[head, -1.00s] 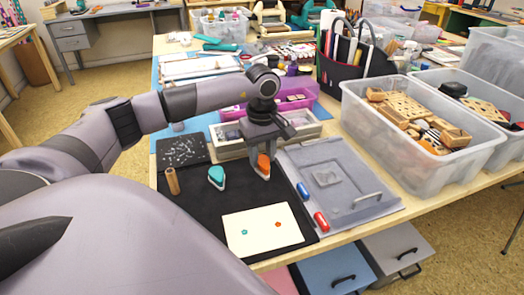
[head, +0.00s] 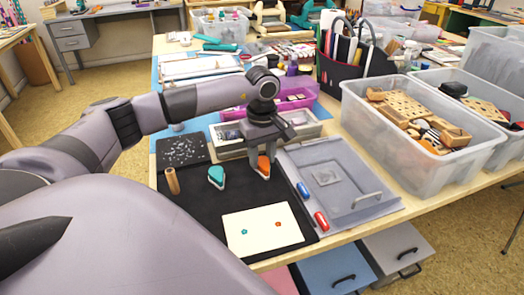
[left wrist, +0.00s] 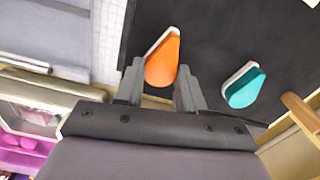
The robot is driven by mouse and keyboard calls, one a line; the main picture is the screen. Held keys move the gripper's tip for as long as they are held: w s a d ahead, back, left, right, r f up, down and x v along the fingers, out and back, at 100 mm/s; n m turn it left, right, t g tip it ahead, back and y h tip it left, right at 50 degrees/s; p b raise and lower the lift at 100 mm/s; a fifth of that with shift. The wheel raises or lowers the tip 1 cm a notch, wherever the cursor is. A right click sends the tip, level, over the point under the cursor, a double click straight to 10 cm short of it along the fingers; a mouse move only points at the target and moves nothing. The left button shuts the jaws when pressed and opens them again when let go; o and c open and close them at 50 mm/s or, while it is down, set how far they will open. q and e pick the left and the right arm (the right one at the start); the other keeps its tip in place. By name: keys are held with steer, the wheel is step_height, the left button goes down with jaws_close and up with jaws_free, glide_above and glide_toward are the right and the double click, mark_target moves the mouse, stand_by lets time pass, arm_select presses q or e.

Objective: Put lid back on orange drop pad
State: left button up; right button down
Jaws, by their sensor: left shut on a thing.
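The orange drop pad (head: 264,165) is a teardrop shape with an orange top and a pale edge, on the black mat (head: 200,207). My left gripper (head: 262,168) points down and is shut on it. In the left wrist view the orange drop (left wrist: 163,55) sits between the fingertips (left wrist: 160,78), its point toward the upper right. I cannot tell whether the gripped part is the lid alone or the whole pad. A teal drop pad (head: 216,177) stands apart to its left, and it also shows in the left wrist view (left wrist: 243,88). My right gripper is not in view.
A white card (head: 262,233) with a teal and an orange mark lies at the mat's front. A wooden cylinder (head: 172,181) stands at the left. A grey tray (head: 352,203) with blue and red markers is close on the right. Bare mat lies between teal pad and card.

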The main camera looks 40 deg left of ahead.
arm_select(q)
steer(key=o, duration=1.5)
steer(key=shift+r+p, duration=2.7)
steer(key=shift+r, duration=0.8)
jaws_close()
